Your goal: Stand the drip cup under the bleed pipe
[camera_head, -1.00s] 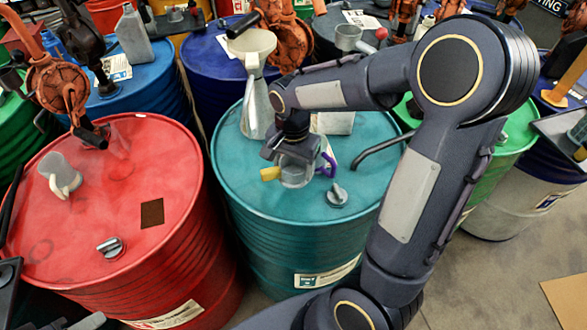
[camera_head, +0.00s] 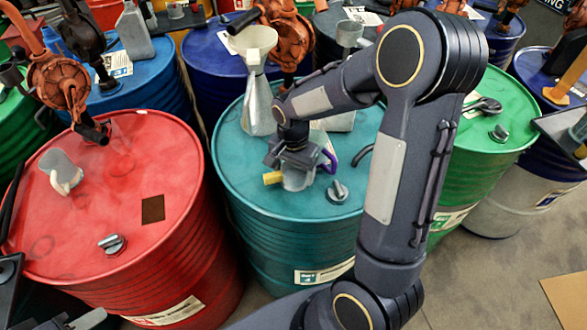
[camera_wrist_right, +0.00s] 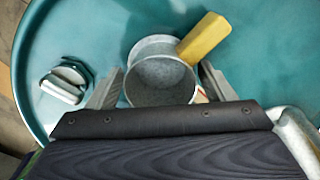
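A grey metal cup with a yellow handle (camera_head: 298,180) is low over the teal drum's top, near its front. It also shows in the right wrist view (camera_wrist_right: 160,78), upright, its mouth facing the camera and seemingly empty. My right gripper (camera_head: 290,160) has a finger on each side of it and is closed on it. A dark bent pipe (camera_head: 363,155), which looks like the bleed pipe, comes out from behind my right arm, to the cup's right; the rest is hidden. A purple curved piece (camera_head: 328,161) is beside the gripper.
The teal drum (camera_head: 235,165) carries a grey cap (camera_head: 337,191), a funnel (camera_head: 254,45) and a can behind the gripper. The red drum (camera_head: 110,200) at left holds another cup (camera_head: 60,165) with a pale handle. Rusty hand pumps (camera_head: 285,35) stand behind.

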